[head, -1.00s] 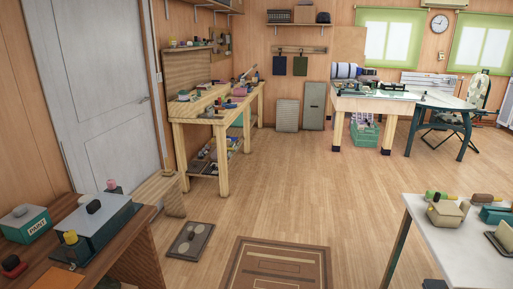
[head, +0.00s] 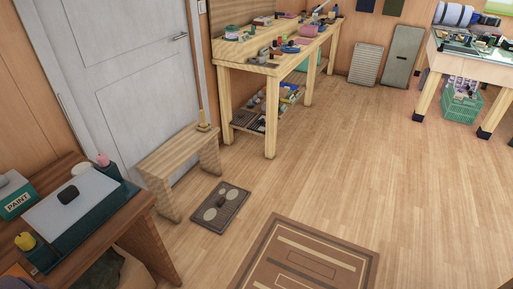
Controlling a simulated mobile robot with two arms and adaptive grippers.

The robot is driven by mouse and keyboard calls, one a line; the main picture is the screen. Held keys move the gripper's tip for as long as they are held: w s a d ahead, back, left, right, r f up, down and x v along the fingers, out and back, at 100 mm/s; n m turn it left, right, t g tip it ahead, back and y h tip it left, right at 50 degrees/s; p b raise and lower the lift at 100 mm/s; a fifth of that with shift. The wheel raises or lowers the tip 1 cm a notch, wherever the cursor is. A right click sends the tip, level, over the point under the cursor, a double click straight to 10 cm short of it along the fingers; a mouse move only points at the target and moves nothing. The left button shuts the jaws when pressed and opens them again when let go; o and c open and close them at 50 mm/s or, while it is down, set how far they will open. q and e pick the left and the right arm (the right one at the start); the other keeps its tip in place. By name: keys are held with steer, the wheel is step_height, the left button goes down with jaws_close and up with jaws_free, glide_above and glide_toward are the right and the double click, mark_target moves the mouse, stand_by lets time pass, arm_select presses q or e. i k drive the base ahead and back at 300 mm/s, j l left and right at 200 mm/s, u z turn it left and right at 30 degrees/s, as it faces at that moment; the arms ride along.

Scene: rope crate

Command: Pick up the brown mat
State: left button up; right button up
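A large brown mat (head: 305,262) with dark and cream stripes and rectangles lies flat on the wooden floor at the bottom centre. The lower frame edge cuts it off. A smaller dark brown mat (head: 233,203) with two pale ovals lies flat on the floor to its left, with a small dark object (head: 221,202) on it. I cannot tell which of the two the task names. Neither of my grippers shows in the head view.
A low wooden bench (head: 170,150) stands by the grey door (head: 140,75). A brown table (head: 150,222) with a teal box is at lower left. A cluttered wooden workbench (head: 262,72) stands behind. The floor (head: 370,170) to the right is clear.

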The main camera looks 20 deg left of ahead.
mark_target(220, 207)
steer(key=i+u, duration=0.1)
steer(key=i, duration=0.45)
steer(key=i+l+u, duration=0.1)
steer(key=i, duration=0.45)
steer(key=i+l+u, duration=0.1)
steer(key=i, duration=0.5)
